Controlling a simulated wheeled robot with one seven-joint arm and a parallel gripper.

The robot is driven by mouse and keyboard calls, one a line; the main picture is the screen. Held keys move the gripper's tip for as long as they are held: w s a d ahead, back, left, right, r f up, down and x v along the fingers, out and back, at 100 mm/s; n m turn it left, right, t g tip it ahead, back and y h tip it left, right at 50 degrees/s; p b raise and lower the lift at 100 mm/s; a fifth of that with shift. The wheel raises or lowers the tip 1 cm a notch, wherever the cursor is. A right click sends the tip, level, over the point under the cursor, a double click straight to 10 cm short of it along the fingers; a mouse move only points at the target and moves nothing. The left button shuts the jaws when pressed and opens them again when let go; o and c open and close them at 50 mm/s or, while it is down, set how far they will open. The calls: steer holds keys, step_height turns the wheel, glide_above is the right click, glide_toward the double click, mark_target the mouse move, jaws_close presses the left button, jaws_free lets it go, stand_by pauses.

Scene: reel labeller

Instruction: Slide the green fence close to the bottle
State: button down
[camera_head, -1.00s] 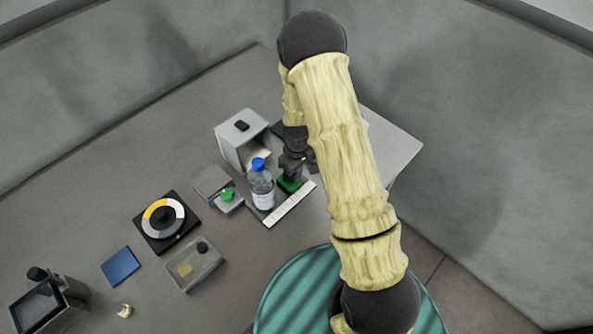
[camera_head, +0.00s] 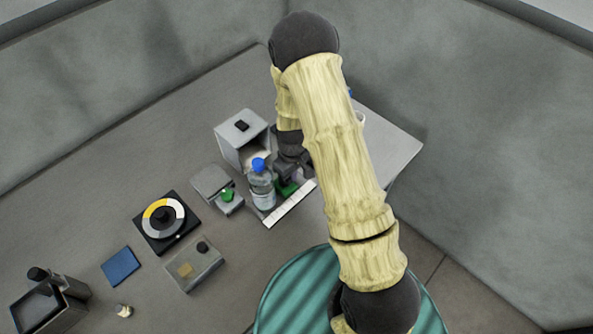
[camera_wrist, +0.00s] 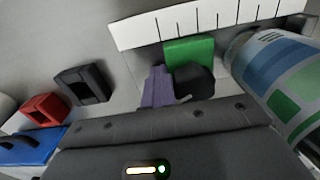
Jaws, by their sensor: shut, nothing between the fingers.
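The green fence (camera_head: 287,188) is a small upright block on the labeller bed, behind the white scale strip (camera_head: 290,204). The clear bottle (camera_head: 261,183) with a blue cap stands upright just left of it. In the wrist view the green fence (camera_wrist: 188,50) is at the top centre, and the bottle (camera_wrist: 285,75) with its blue and green label is at the right; a narrow gap shows between them. My gripper (camera_head: 291,174) is shut and empty, low at the fence's side. Whether it touches the fence is hard to tell; my arm hides part of this area.
A grey box-shaped housing (camera_head: 240,140) stands behind the bottle. A grey unit with a green button (camera_head: 228,195) is left of it. A round dial on a black base (camera_head: 164,217) lies further left. The wrist view shows a dark block (camera_wrist: 83,82) and a red piece (camera_wrist: 43,108).

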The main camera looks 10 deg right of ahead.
steer(key=shift+s+a, duration=0.6)
steer(key=shift+a, duration=0.35)
steer(key=shift+w+d, duration=0.4)
steer(key=shift+d, duration=0.2)
steer(key=shift+r, duration=0.1)
step_height(320, 180, up, 8)
steer(key=p, duration=0.5)
steer(key=shift+p, duration=0.35)
stand_by(0.4)
stand_by(0.4)
